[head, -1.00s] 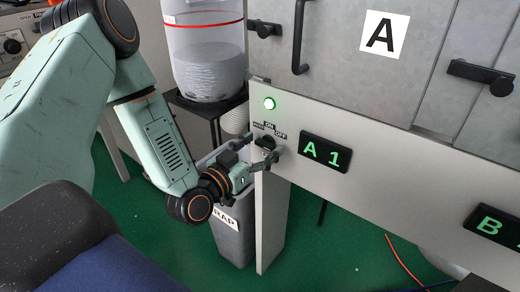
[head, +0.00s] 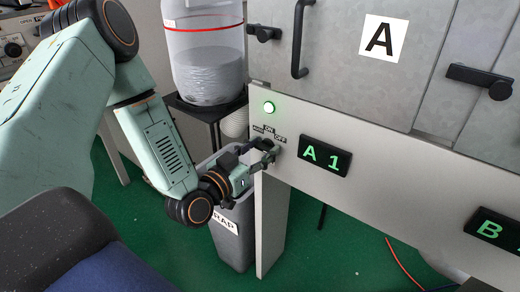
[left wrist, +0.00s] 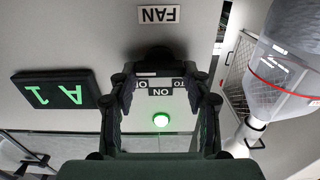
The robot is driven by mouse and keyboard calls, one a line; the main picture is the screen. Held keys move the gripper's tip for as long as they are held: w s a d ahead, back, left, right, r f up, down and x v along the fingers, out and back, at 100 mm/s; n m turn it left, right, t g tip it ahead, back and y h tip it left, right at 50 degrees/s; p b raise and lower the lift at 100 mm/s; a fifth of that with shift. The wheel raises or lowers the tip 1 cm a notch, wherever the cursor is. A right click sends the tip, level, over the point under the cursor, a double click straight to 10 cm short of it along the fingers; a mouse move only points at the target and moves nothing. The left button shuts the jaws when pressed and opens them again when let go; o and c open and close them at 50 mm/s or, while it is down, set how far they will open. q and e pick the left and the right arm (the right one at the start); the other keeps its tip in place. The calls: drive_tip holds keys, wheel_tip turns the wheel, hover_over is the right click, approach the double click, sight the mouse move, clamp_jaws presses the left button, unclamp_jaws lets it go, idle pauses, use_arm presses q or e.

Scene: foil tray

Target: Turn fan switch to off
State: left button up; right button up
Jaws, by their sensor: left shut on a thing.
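The fan switch (head: 266,144) is a black rotary knob on the pale panel, below a lit green lamp (head: 269,107). Small labels around it include ON and OFF. My left gripper (head: 262,152) is at the knob, its fingers shut on it from either side and covering most of it. In the left wrist view the knob (left wrist: 160,57) appears upside down between the fingertips (left wrist: 160,80), with the FAN label (left wrist: 158,14) and the ON label (left wrist: 160,92) near it. Which way the knob points is hard to tell. My right gripper is not in view.
A green A 1 display (head: 325,156) sits just right of the switch. A grey bin (head: 236,240) stands below my gripper, and a clear canister (head: 207,60) stands on a black stand behind it. A door handle (head: 299,40) is above.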

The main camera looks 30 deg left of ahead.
sight(269, 107)
use_arm(q)
drive_tip(key=shift+n, duration=0.3)
drive_tip(key=n, duration=0.3)
drive_tip(key=shift+a+n, duration=0.1)
drive_tip(key=shift+n, duration=0.2)
drive_tip(key=shift+a+f+n+b, duration=0.1)
drive_tip(key=shift+n+b, duration=0.35)
drive_tip(key=shift+n, duration=1.75)
drive_tip(key=o, duration=1.2)
drive_tip(key=shift+c, duration=0.2)
drive_tip(key=shift+n, duration=0.3)
wheel_tip(269, 107, up, 9)
drive_tip(key=shift+a+r, duration=0.1)
drive_tip(key=shift+r, duration=0.4)
